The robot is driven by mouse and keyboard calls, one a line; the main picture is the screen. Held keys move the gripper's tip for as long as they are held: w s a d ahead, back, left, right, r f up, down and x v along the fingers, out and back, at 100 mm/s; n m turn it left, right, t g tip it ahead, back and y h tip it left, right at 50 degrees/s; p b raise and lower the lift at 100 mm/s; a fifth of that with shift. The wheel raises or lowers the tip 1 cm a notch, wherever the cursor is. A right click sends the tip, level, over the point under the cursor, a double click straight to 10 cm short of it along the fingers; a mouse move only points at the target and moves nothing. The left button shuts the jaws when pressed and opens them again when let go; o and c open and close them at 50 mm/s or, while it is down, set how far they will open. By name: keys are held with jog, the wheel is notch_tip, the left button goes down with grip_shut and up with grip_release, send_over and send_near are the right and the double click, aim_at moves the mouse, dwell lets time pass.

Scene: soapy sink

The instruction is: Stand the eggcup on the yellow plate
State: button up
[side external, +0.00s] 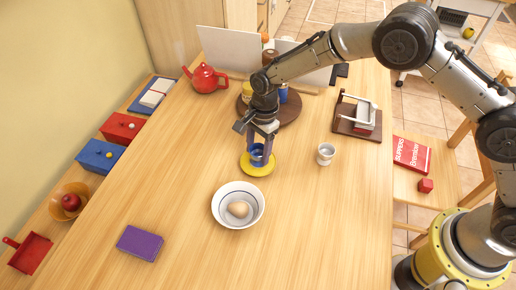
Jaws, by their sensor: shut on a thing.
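The yellow plate (246,170) lies flat near the middle of the wooden table. My gripper (261,150) points down over it, shut on a small blue eggcup (257,155). The eggcup looks upright, low over the middle of the plate. The fingers hide part of it, and I cannot tell whether its foot touches the plate.
A white bowl (222,213) holding an egg (238,209) stands in front of the plate. A whitish cup (325,154) stands to the right. A red teapot (206,78) and a round brown board (290,112) are behind. A purple box (140,243) lies front left.

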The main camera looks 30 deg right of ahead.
aim_at(261, 153)
jog(key=o, duration=1.4)
jog(key=shift+r, duration=0.1)
jog(key=shift+w+d+r, duration=0.1)
jog(key=shift+d+r, duration=0.15)
jog(key=shift+r, duration=1.75)
jog(key=shift+w+d+r, duration=0.1)
jog(key=shift+d+r, duration=0.1)
jog(key=shift+r, duration=1.8)
jog(key=shift+d+r, duration=0.25)
jog(key=shift+r, duration=1.75)
